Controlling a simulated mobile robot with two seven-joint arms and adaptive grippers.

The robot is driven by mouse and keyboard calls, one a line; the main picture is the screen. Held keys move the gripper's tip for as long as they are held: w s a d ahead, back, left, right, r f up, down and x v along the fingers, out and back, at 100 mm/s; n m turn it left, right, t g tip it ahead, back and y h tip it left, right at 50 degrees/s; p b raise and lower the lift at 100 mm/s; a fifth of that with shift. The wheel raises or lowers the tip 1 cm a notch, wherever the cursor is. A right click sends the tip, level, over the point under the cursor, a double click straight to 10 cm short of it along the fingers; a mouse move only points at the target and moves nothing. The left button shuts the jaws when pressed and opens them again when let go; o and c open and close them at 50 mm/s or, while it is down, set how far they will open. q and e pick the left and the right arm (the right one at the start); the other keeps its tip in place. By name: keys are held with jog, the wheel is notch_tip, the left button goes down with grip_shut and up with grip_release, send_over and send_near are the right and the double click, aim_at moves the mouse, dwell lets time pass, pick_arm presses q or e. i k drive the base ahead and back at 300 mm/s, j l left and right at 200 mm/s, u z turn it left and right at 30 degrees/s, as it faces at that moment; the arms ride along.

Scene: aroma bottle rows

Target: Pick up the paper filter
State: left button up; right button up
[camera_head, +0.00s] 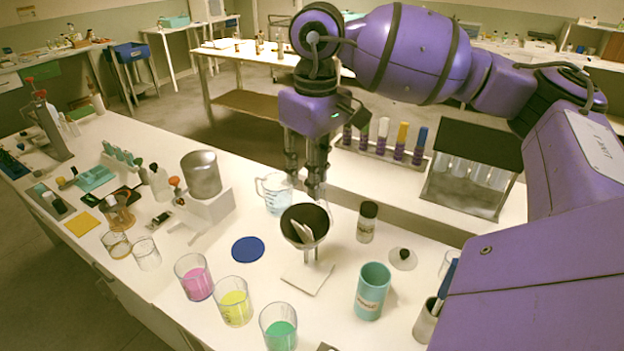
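A dark round funnel or bowl (290,219) stands on a small stand with a pale square base. A white folded piece, which looks like the paper filter (301,231), sits inside it. My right gripper (304,186) points down just above and behind the funnel's rim. Its two fingers are apart, and no object shows between them. The fingers look clear of the white piece. My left gripper is not in view.
A clear measuring jug (275,194) stands close behind the funnel. A small dark-capped bottle (367,222) and a teal cup (371,291) are to its right. A blue disc (248,249) and beakers of pink (195,281), yellow (233,305) and green (279,331) liquid are to the left and front.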

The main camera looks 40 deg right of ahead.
aim_at(306, 235)
jog(key=k+j, duration=0.8)
